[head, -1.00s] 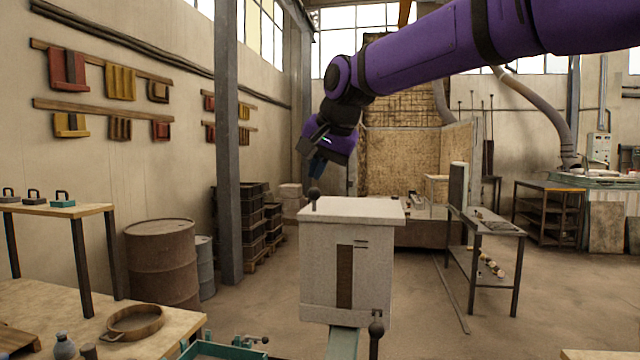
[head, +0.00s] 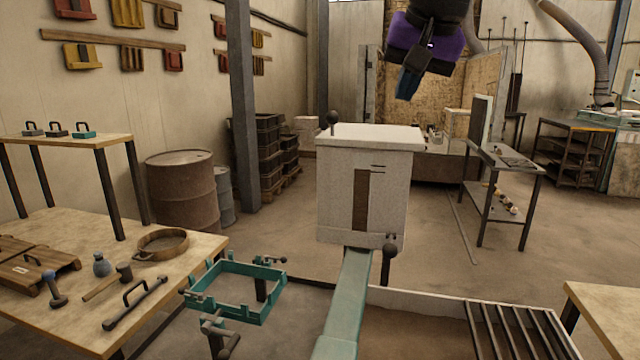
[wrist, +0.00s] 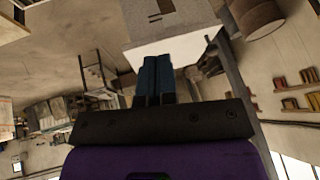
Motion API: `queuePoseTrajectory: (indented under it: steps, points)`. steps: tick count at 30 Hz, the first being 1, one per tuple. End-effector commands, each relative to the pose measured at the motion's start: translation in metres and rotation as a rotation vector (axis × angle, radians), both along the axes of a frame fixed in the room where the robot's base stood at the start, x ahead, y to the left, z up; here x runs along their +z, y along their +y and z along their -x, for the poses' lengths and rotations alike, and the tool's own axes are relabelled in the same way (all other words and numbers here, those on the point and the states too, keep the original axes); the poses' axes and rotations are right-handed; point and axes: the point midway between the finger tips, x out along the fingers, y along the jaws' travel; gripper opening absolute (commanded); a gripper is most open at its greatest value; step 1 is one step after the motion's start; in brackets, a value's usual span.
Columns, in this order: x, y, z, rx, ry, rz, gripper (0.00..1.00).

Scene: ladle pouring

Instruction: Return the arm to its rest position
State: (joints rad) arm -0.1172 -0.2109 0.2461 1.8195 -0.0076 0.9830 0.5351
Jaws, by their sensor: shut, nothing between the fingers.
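My gripper (head: 408,84) is at the upper right of centre in the head view, pointing down, with its purple wrist housing above it. Its blue fingers are together and empty. They also show side by side in the wrist view (wrist: 157,80). It hangs in the air above and, in the picture, to the right of a white box-shaped furnace (head: 338,190), apart from it. Most of my arm is outside the head view.
A teal frame (head: 238,312) and a teal channel (head: 348,300) lie in front of the furnace. A wooden table (head: 75,225) with tools is at left. A sand bed (head: 420,335) with a grate is at lower right. Barrels (head: 182,190) and a pillar stand behind.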

Motion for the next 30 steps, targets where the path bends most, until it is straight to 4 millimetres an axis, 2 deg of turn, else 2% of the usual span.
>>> queuePoseTrajectory:
  steps: [1, 3, 9, 15, 18, 24, 30]
  points:
    - [-0.008, -0.020, 0.018, -0.001, -0.002, 0.027, 0.00]
    - [-0.022, -0.044, 0.041, 0.008, 0.000, 0.063, 0.00]
    - [-0.070, -0.107, 0.109, 0.033, 0.016, 0.144, 0.00]
    - [-0.125, -0.151, 0.174, 0.069, 0.039, 0.190, 0.00]
    - [-0.148, -0.163, 0.197, 0.087, 0.047, 0.201, 0.00]
    - [-0.170, -0.172, 0.218, 0.106, 0.055, 0.208, 0.00]
    - [-0.170, -0.172, 0.219, 0.107, 0.056, 0.209, 0.00]
